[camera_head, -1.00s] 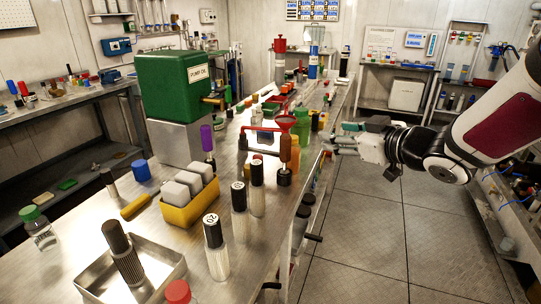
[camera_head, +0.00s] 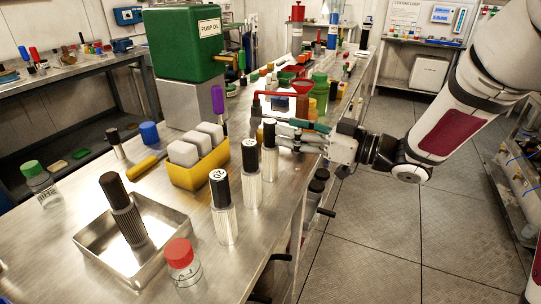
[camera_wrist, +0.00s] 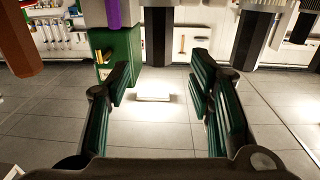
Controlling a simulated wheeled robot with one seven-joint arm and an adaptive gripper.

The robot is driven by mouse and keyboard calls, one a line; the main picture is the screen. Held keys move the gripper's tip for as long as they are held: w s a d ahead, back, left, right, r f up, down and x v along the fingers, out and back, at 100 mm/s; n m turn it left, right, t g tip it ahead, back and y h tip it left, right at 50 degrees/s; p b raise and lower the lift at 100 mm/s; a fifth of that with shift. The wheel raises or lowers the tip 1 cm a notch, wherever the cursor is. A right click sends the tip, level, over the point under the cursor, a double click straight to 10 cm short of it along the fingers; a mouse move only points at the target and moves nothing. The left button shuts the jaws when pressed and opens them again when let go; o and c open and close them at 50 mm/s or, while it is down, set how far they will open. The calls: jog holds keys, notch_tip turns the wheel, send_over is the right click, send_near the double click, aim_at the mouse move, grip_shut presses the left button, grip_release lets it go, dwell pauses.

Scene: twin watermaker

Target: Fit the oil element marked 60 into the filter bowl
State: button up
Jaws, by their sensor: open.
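Black-capped elements with pale ribbed bodies stand upright on the bench. The front one (camera_head: 222,205) has a mark that looks like 20 or 02. A second (camera_head: 252,175) and third (camera_head: 270,150) stand behind it; I cannot read a 60 on either. My gripper (camera_head: 284,133) reaches in from the right, beside the third element's cap; contact is unclear. In the wrist view my gripper (camera_wrist: 160,80) is open, with green-padded fingers apart and nothing between them. A dark element (camera_head: 124,210) leans in the metal tray (camera_head: 172,237). I cannot identify the filter bowl for certain.
A yellow holder with grey blocks (camera_head: 212,171), a red-capped jar (camera_head: 182,262) and a green pump box (camera_head: 185,45) stand on the bench.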

aim_at(270, 121)
jog(key=shift+b+x, duration=0.4)
jog(key=shift+x, duration=2.6)
jog(key=shift+f, duration=0.15)
jog(key=shift+c, duration=0.3)
grip_shut()
